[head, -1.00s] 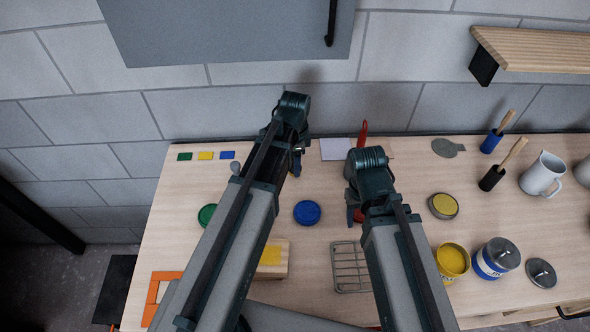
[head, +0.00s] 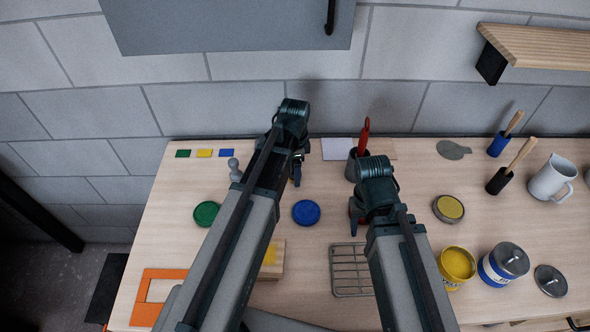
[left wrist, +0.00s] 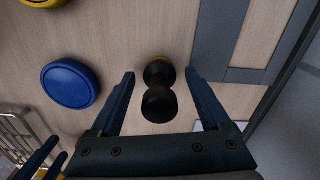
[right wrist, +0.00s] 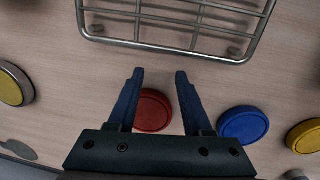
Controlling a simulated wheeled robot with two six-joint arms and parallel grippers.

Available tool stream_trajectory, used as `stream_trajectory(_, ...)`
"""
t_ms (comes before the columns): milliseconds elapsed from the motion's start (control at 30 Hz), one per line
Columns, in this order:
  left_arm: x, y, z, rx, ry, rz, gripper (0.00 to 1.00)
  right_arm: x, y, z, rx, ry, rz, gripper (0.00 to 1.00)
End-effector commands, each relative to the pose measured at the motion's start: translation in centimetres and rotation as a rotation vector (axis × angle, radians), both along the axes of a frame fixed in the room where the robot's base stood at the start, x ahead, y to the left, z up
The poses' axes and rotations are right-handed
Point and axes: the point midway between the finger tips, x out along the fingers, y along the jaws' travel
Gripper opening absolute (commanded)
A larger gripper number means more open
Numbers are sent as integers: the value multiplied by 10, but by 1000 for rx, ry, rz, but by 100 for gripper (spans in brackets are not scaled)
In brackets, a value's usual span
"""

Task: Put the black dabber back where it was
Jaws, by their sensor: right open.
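A black dabber (left wrist: 158,92) with a narrow waist and a yellow ring at its base shows in the left wrist view. My left gripper (left wrist: 162,88) is open, with one finger on each side of it and gaps between. In the head view my left arm hides the dabber, and the left gripper (head: 297,170) shows only in part. My right gripper (head: 356,212) is open and empty; in the right wrist view its fingers (right wrist: 158,85) are either side of a red disc (right wrist: 153,110), apparently above it.
A blue disc (head: 306,212) and a green disc (head: 207,213) lie on the table. A wire rack (head: 350,268), an orange frame (head: 150,290) and open yellow tin (head: 457,264) are nearer. A dark pot with a red-handled tool (head: 363,140) stands behind the right gripper.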

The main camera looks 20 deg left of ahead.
Motion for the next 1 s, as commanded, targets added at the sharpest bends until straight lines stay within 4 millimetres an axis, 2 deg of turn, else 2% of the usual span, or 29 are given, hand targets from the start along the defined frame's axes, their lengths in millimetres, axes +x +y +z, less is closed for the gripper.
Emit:
stream_trajectory(267,0,0,3,0,0,0,80,0,0,3,0,0,0,50)
stream_trajectory(467,0,0,18,0,0,0,80,0,0,18,0,0,0,50)
stream_trajectory(1000,0,0,99,0,0,0,80,0,0,99,0,0,2,50)
